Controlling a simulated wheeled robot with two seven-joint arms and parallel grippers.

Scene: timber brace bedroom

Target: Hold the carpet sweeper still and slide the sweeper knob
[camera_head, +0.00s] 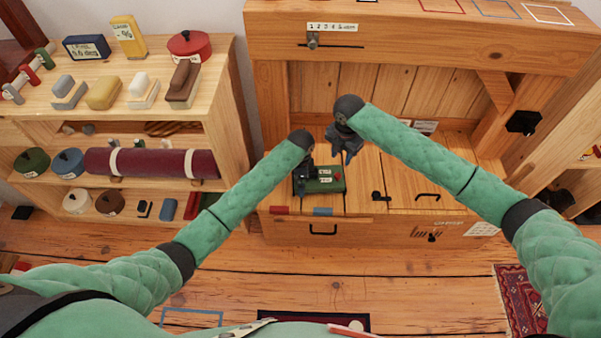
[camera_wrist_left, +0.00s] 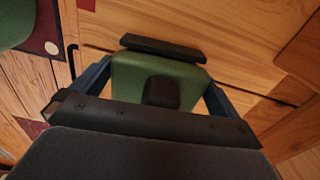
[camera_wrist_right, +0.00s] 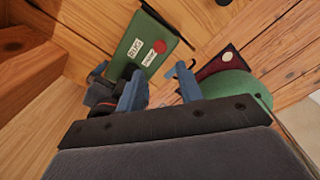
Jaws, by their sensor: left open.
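The green carpet sweeper (camera_head: 335,186) lies on the wooden bench top in the head view, with white labels and a red spot. It also shows in the right wrist view (camera_wrist_right: 128,48). My left gripper (camera_head: 303,180) is open over its left part. In the left wrist view a green body (camera_wrist_left: 160,72) with a dark block (camera_wrist_left: 162,94) lies between its fingers; contact is not clear. Whether the block is the sweeper knob I cannot tell. My right gripper (camera_head: 347,153) is open and empty above and behind the sweeper, its blue fingers (camera_wrist_right: 160,88) apart.
A black latch (camera_head: 380,196) and a dark handle (camera_head: 428,196) are right of the sweeper on the bench. A raised wooden beam (camera_head: 420,38) crosses behind. Shelves with brushes, tins and a rolled maroon carpet (camera_head: 150,163) stand at left.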

